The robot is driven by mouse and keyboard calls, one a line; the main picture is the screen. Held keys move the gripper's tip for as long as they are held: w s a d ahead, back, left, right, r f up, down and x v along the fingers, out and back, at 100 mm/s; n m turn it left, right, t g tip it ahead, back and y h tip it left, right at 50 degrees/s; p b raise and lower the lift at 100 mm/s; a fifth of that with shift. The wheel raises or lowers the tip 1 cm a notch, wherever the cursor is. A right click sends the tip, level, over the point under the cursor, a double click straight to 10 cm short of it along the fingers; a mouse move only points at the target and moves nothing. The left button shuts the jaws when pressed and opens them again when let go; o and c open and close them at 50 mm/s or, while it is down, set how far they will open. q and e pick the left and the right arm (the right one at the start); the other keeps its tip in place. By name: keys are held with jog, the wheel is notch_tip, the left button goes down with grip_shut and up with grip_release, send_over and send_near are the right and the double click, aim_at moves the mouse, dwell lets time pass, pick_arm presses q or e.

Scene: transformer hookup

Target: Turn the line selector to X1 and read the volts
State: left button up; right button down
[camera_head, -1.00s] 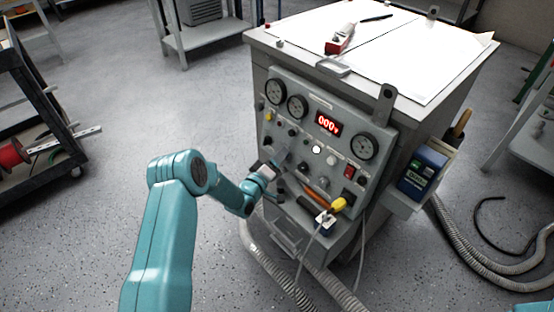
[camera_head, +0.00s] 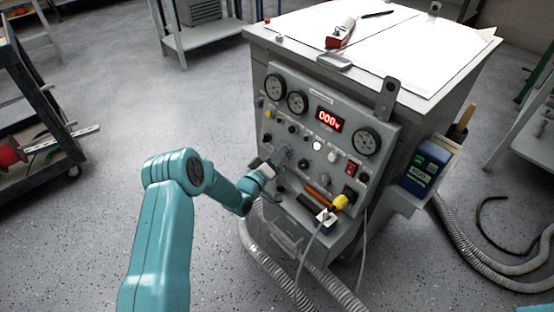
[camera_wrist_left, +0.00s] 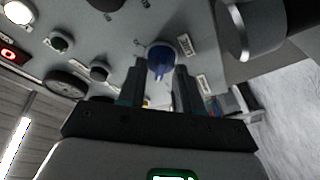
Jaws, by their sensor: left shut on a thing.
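The grey test panel (camera_head: 350,112) slopes on the front of a cabinet. Its red digital display (camera_head: 328,119) reads 000 with a small v. My left gripper (camera_head: 275,160) is at the lower left of the panel. In the left wrist view, its two dark fingers (camera_wrist_left: 160,80) are shut on a blue round knob (camera_wrist_left: 160,56), with small pale label plates beside it. The label text is too small to read, so I cannot tell which position the knob points to. My right gripper is not in view.
Round gauges (camera_head: 366,141), a red switch (camera_head: 351,169) and other knobs fill the panel. A blue box (camera_head: 425,168) sits at the cabinet's right side. Hoses (camera_head: 465,245) lie on the floor.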

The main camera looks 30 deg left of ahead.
pick_arm(q)
jog(key=m+h+b, duration=0.1)
jog(key=m+b, duration=0.2)
jog(key=m+h+b, duration=0.1)
jog(key=m+b, duration=0.3)
jog(key=shift+a+f+m+t+h, duration=0.1)
jog(key=shift+m+t+h, duration=0.2)
jog(key=shift+h, duration=0.1)
jog(key=shift+b, duration=0.3)
jog(key=o, duration=1)
